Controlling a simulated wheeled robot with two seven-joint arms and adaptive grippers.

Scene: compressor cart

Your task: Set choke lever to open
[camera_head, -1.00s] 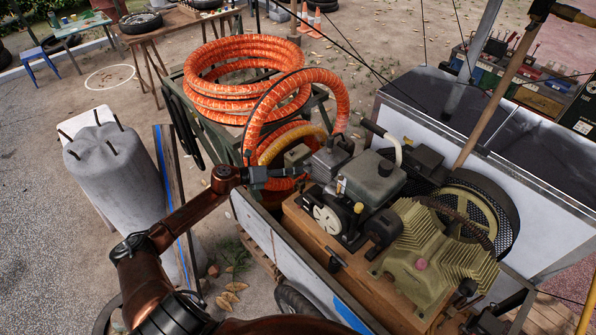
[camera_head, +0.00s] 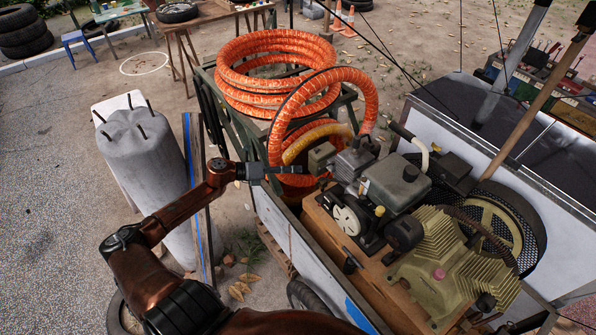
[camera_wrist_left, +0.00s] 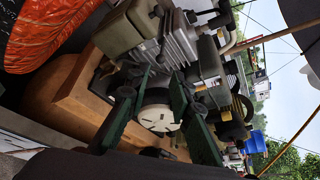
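The engine (camera_head: 402,184) sits on a wooden base (camera_head: 322,222) in the cart, with a white slotted disc (camera_head: 348,219) on its near side. I cannot pick out the choke lever on it in either view. My left gripper (camera_head: 318,175) is at the engine's left side, short of the silver and grey parts. In the left wrist view, its dark green fingers (camera_wrist_left: 160,112) are apart with nothing held between them. The white disc (camera_wrist_left: 157,119) shows behind them, and the finned silver block (camera_wrist_left: 176,42) is above. My right gripper is not in view.
An orange hose (camera_head: 348,78) arches close above my left gripper from the coil (camera_head: 262,55). A olive compressor (camera_head: 440,258) and a belt wheel (camera_head: 494,226) crowd the right. A grey concrete cylinder (camera_head: 145,160) stands left. Open ground lies between it and the table.

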